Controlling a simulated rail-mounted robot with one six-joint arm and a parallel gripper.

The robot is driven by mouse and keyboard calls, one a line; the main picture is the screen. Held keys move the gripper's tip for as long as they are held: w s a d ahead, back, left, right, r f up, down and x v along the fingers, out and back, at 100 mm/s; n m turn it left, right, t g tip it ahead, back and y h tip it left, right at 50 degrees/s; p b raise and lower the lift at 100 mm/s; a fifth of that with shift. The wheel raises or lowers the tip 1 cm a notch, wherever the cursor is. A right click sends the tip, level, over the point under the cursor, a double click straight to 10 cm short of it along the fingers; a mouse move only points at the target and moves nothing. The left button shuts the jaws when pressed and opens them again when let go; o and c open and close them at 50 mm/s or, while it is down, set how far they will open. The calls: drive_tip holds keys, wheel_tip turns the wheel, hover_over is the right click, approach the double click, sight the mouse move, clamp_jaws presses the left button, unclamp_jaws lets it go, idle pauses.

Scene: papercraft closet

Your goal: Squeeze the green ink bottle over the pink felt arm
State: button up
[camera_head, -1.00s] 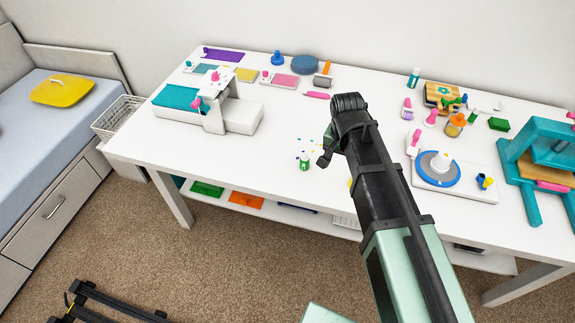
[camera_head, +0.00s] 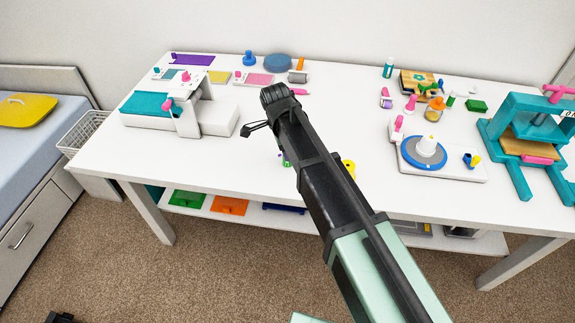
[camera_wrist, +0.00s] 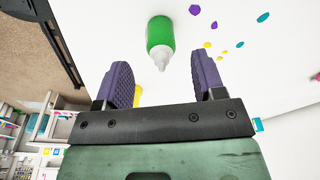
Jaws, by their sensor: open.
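The green ink bottle (camera_wrist: 160,38) has a green body and a white nozzle. In the wrist view it lies ahead of and between the two purple fingers of my gripper (camera_wrist: 160,68), with visible gaps on both sides. My gripper is open and empty. In the head view my gripper (camera_head: 256,128) is low over the table's middle, and my arm hides most of the bottle (camera_head: 285,160). I cannot pick out the pink felt arm for certain; a small pink piece (camera_head: 299,91) lies behind my arm.
Colored spots (camera_wrist: 213,26) lie on the white table beside the bottle. A white-and-teal machine (camera_head: 188,108) stands left. A blue turntable (camera_head: 424,153) and a teal press (camera_head: 520,130) stand right. A yellow item (camera_head: 348,168) is partly behind my arm.

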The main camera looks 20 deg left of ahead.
drive_tip(key=f+b, duration=0.5)
drive_tip(key=shift+w+d+f, duration=0.15)
drive_tip(key=shift+w+d, duration=0.1)
drive_tip(key=shift+r, duration=0.2)
drive_tip(key=shift+c, duration=0.3)
drive_tip(key=c, duration=0.9)
